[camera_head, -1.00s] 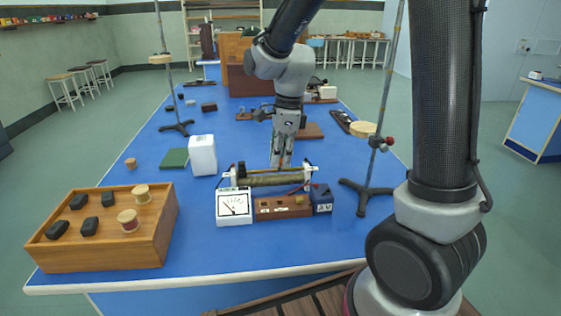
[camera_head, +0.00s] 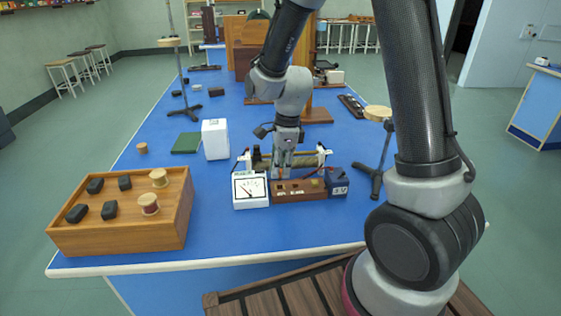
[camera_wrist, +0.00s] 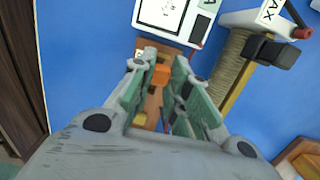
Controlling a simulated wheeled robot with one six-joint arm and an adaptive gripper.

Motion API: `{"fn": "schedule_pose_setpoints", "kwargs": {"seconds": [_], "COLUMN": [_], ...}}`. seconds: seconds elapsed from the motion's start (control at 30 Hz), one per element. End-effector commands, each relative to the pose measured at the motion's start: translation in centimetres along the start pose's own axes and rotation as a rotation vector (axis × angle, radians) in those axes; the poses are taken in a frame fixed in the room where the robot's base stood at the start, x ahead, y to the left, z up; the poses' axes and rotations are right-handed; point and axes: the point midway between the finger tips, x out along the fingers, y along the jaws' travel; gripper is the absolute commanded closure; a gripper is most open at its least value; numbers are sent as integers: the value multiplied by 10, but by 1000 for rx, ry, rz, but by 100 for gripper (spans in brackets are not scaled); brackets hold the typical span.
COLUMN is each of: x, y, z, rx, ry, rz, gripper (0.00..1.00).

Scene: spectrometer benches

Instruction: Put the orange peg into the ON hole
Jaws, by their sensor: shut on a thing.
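The orange peg (camera_wrist: 160,74) shows between the fingertips of my gripper (camera_wrist: 163,78) in the wrist view. My gripper is shut on it. In the head view my gripper (camera_head: 282,175) points down at the left part of the brown wooden block (camera_head: 310,195), just in front of the coil. The block also shows below the fingers in the wrist view (camera_wrist: 152,102). It bears small pale labels, too small to read. The fingers hide much of its top, and I cannot tell the ON hole or whether the peg touches the block.
A white meter (camera_head: 250,190) stands left of the block and a dark blue box (camera_head: 337,182) right of it. A wound coil (camera_head: 308,161) lies behind. A wooden tray (camera_head: 120,237) with black pieces and spools is at left. A stand (camera_head: 377,165) rises at right.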

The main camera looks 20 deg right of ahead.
Motion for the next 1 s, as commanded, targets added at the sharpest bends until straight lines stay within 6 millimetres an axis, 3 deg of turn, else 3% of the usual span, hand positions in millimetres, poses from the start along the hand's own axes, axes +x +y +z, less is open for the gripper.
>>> {"fn": "schedule_pose_setpoints", "kwargs": {"seconds": [0.5,1.0], "x": [32,37], "y": [1,0], "z": [-4,-5], "rx": [0,1], "ry": [1,0], "rz": [2,1], "gripper": [99,99]}}
